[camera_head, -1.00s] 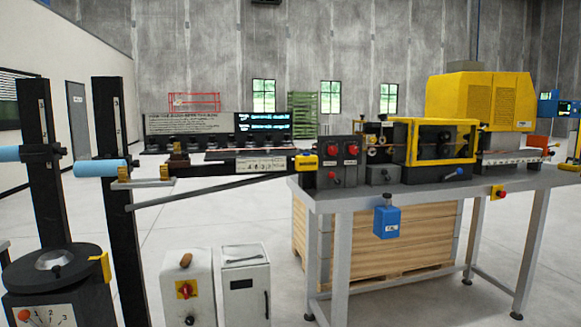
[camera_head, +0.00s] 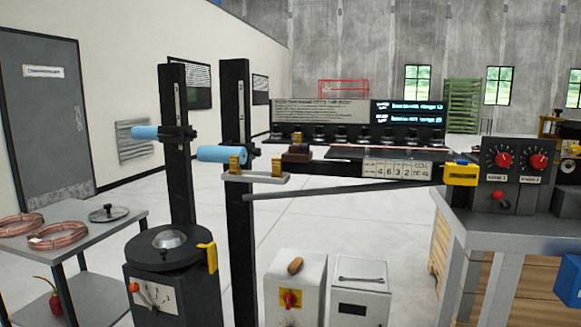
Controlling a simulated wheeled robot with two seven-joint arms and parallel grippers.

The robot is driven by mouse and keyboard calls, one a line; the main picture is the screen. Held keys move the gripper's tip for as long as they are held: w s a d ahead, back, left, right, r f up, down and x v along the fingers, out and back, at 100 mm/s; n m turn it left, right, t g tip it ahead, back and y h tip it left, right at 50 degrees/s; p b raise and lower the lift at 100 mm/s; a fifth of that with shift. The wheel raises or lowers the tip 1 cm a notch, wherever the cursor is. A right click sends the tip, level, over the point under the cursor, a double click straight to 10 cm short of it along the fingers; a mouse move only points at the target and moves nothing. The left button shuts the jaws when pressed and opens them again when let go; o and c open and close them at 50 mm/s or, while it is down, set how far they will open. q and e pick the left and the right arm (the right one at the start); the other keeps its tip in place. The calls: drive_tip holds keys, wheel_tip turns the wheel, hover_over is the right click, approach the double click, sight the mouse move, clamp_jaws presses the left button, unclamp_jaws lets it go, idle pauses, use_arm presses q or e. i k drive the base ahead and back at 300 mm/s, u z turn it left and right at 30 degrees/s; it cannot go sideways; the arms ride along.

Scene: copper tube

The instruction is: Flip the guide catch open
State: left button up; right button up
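No part is plainly marked as the guide catch. A horizontal black arm (camera_head: 335,170) runs between a black post (camera_head: 239,240) and the bench. At its left end is a grey bracket (camera_head: 256,179) with brass upright pieces (camera_head: 236,165). Beside it sits a dark brown block (camera_head: 297,153) with a small brass top. At the arm's right end is a yellow block (camera_head: 461,174) with a dark slot. I cannot tell from here whether any catch is open or shut. Neither of my grippers shows in the view.
A grey bench (camera_head: 505,225) with a red-knobbed control box (camera_head: 516,160) stands at the right. A black pedestal (camera_head: 170,270) with a round top and two low white cabinets (camera_head: 295,285) stand in front. A side table (camera_head: 125,226) holds copper coils (camera_head: 58,236). Floor shows between cabinets and bench.

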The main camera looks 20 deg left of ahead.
sight(305, 147)
drive_tip(key=u, duration=0.15)
drive_tip(key=i, duration=0.1)
drive_tip(key=u, duration=0.05)
drive_tip(key=k, duration=0.35)
drive_tip(key=u, duration=1)
drive_tip(key=i, duration=1.1)
drive_tip(key=z, duration=0.45)
